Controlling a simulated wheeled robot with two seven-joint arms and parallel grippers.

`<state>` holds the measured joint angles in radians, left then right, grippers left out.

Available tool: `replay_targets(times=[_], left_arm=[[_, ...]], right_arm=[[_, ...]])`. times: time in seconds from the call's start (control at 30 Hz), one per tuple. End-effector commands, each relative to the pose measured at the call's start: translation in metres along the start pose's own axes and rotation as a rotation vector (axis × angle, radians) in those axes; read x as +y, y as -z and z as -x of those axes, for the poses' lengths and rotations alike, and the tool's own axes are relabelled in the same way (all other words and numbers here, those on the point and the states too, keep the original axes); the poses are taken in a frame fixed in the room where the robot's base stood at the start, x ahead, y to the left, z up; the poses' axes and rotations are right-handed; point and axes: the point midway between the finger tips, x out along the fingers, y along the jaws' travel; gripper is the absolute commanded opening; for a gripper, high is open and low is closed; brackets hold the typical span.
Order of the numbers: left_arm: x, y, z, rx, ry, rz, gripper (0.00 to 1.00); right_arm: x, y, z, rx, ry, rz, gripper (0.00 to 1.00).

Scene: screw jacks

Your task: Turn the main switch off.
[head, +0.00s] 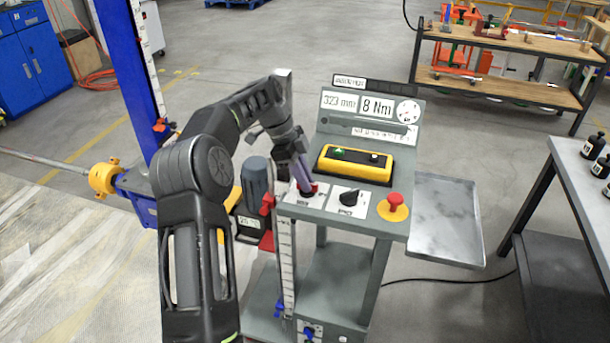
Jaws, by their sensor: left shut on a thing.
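The grey control console (345,222) stands in the middle of the head view. My left gripper (306,190) points down at the left part of its sloped panel. It is shut on the main switch (315,187), a small red knob on a white plate, mostly hidden by the fingers. The knob's exact angle cannot be told. Beside it is a black rotary knob (349,196) on its own white plate. A red mushroom button (396,201) on a yellow disc is further right. The yellow box (355,164) above has a lit green light. My right gripper is out of view.
The console's display (370,106) reads 323 mm and 8 Nm. A metal tray (446,220) juts out at the console's right. A blue column (133,75) and a grey motor (256,184) stand to the left. A table with black bottles (593,145) is at the right.

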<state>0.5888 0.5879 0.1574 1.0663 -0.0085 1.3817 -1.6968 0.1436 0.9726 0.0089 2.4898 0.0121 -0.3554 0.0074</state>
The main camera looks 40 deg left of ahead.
Motion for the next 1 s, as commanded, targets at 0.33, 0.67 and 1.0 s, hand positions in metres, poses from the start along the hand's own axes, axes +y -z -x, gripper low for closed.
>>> replay_targets(times=[0.33,0.67,1.0], left_arm=[[-0.001,-0.0003,0.0012,-0.002,-0.012,-0.039,0.0],[-0.0009,-0.0003,0.001,-0.002,-0.012,-0.037,0.22],[-0.0005,-0.0002,0.0002,-0.001,-0.014,-0.036,0.35]], right_arm=[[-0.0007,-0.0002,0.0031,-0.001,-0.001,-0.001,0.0],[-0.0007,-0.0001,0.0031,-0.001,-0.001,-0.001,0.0],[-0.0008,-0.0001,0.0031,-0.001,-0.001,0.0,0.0]])
